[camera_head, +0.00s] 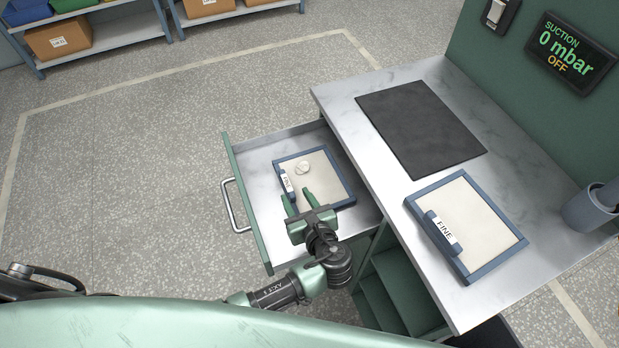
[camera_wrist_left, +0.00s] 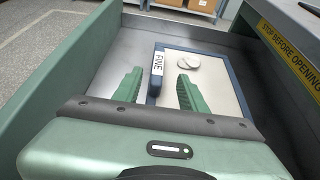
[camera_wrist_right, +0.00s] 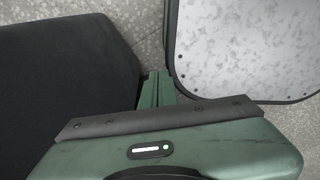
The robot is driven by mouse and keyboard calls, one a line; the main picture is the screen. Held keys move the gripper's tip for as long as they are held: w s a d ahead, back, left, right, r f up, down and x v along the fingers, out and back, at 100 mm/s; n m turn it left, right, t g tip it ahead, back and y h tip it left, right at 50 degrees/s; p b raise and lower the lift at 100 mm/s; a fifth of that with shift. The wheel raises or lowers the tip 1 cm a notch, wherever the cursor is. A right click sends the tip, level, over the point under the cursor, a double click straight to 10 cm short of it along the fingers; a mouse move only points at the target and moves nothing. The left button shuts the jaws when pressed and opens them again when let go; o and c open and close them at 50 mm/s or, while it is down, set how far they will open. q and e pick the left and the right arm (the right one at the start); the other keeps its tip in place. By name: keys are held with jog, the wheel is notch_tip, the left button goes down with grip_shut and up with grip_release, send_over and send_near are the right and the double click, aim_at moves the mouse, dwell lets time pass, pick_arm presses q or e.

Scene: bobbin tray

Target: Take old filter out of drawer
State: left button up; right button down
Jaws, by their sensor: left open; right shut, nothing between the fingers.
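The old filter, a pale panel in a blue frame (camera_head: 345,187), lies flat in the open drawer (camera_head: 262,165). Its blue tab with a white "FINE" label (camera_head: 287,183) is on its left edge. My left gripper (camera_head: 299,198) is open and empty above the drawer, at the tab side of this filter. In the left wrist view the fingers point toward the label (camera_wrist_left: 157,62), one on each side of the tab's line. I cannot tell their height. My right gripper (camera_wrist_right: 157,75) is shut and empty, away from the drawer.
A second blue-framed "FINE" filter (camera_head: 470,212) lies on the bench top (camera_head: 350,90), beside a dark mat (camera_head: 420,128). A grey cup (camera_head: 590,210) stands at the right. The display (camera_head: 570,52) reads suction 0 mbar, off. A drawer handle (camera_head: 232,205) sticks out left.

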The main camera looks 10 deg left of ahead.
aim_at(289, 187)
pick_arm(q)
jog(key=x, duration=0.2)
jog(key=shift+w+a+r, duration=0.1)
jog(key=shift+w+a, duration=0.15)
jog(key=shift+a, duration=0.1)
jog(key=shift+x, duration=1.1)
jog(key=shift+w+a+f, duration=0.1)
jog(key=shift+f, duration=0.1)
jog(key=c, duration=0.9)
grip_shut()
pick_arm(e)
jog(key=shift+s+a+r, duration=0.15)
jog(key=shift+s+r, duration=0.05)
jog(key=shift+s, duration=0.05)
pick_arm(q)
jog(key=shift+r, duration=0.1)
